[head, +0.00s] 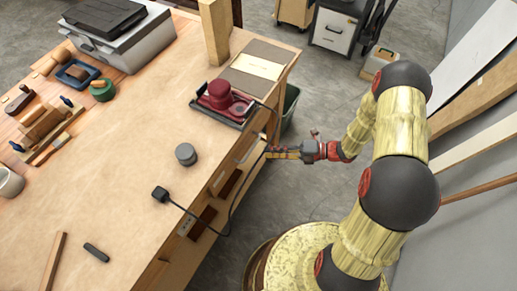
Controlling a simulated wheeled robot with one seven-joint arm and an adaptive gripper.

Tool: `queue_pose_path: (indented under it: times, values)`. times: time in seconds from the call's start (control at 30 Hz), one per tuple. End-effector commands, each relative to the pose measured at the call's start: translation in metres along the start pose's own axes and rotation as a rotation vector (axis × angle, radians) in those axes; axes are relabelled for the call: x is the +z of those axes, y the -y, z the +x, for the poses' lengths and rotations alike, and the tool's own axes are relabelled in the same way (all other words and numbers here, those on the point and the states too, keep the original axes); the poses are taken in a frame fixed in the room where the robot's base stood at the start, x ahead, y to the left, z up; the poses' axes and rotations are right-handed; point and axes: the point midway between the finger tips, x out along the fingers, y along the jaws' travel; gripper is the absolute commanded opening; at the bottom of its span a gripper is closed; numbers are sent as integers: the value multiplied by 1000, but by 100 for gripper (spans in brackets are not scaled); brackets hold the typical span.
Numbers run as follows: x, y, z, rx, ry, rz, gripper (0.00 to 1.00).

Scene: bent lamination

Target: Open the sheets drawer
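The workbench (130,170) has drawers along its right side. One drawer front (249,152) with a pale face is close to my gripper (270,152). Another pale patch (218,180) and dark reddish-brown parts (202,222) show farther along this side. I cannot read any label, so I cannot tell which is the sheets drawer. My gripper reaches in from the right, its tip at the bench side. Contact with a handle and the finger gap are too small to make out.
A black cable (232,205) with a plug (160,194) hangs over the bench edge near my gripper. A red sander-like tool (221,95) sits on a dark tray above. A green bin (290,105) stands beside the bench. Boards lean at right; floor between is clear.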

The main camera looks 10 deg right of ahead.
Motion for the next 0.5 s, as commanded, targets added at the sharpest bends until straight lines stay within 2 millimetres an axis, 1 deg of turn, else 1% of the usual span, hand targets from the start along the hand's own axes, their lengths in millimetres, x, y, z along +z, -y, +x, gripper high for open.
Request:
queue_pose_path:
  times: [0.1,0.27,0.37,0.5]
  values:
    - [3,-5,0,21,13,118,16]
    - [2,-6,4,24,9,180,16]
    - [2,-6,14,24,6,182,16]
    - [1,-5,36,24,5,180,16]
